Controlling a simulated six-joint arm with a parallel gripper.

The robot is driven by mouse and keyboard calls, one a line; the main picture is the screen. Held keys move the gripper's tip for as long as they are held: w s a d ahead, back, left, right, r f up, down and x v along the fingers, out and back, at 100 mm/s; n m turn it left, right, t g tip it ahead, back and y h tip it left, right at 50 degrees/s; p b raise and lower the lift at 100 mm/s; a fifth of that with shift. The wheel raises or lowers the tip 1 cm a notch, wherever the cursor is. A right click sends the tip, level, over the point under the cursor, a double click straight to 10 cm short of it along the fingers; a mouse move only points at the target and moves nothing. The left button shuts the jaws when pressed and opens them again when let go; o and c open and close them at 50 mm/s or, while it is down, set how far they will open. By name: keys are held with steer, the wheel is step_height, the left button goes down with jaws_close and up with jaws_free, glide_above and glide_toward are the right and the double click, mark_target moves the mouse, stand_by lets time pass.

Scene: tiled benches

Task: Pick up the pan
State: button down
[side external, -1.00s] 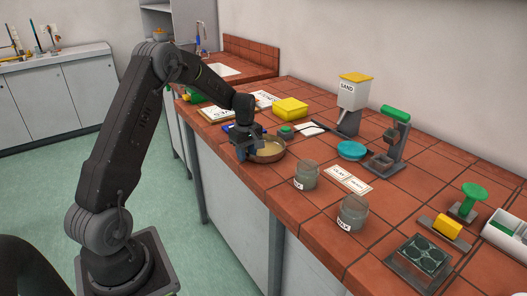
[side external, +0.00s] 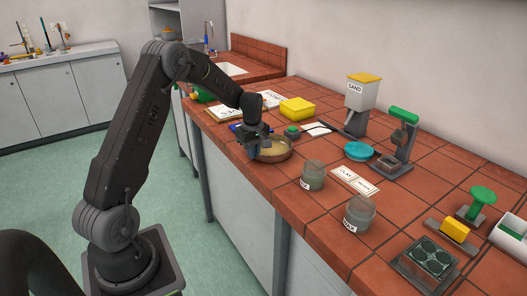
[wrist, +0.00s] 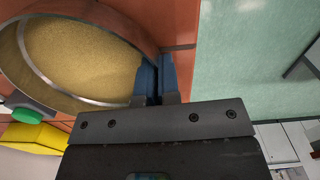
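The pan (side external: 283,155) is a round, shallow brown vessel near the bench's front edge, with a sandy tan inside. It fills the upper left of the wrist view (wrist: 75,45), partly cut off by the frame. My gripper (side external: 253,151) is at the pan's near left rim. In the wrist view its two blue fingers (wrist: 158,62) are close together, one inside the pan and one outside, with the pan's wall between them. The pan looks level and at the bench top; any gap under it cannot be told.
A green-topped item (side external: 292,131) and a yellow box (side external: 297,108) stand behind the pan. Two glass jars (side external: 312,176) (side external: 359,214) stand to its right. A sand dispenser (side external: 361,92), blue dish (side external: 357,151) and green-handled press (side external: 401,140) are farther back. The floor lies beyond the front edge.

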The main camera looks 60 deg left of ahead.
steer(key=shift+r, duration=0.15)
step_height(320, 180, up, 4)
steer(key=s+a+r, duration=0.6)
steer(key=s, duration=0.4)
steer(key=shift+r, duration=0.35)
steer(key=shift+w+a, duration=0.1)
steer(key=w+d+m+y, duration=0.1)
steer(key=w+d+m, duration=0.3)
steer(key=w+m, duration=0.4)
steer(key=w+d+m+t, duration=0.1)
steer(key=w+d+m, duration=0.4)
steer(key=w+m, duration=0.3)
steer(key=w+d+m+y, duration=0.1)
steer(key=w+d+m, duration=0.4)
steer(key=w+m, duration=0.3)
steer(key=shift+r+y, duration=0.25)
steer(key=shift+y, duration=0.05)
steer(key=shift+s+d+r+t+y, duration=0.1)
steer(key=shift+d+r+t+y, duration=0.2)
steer(key=shift+r+y, duration=0.3)
steer(key=shift+s+d+r+t+y, duration=0.15)
steer(key=shift+r+t+y, duration=0.2)
steer(key=shift+r, duration=0.3)
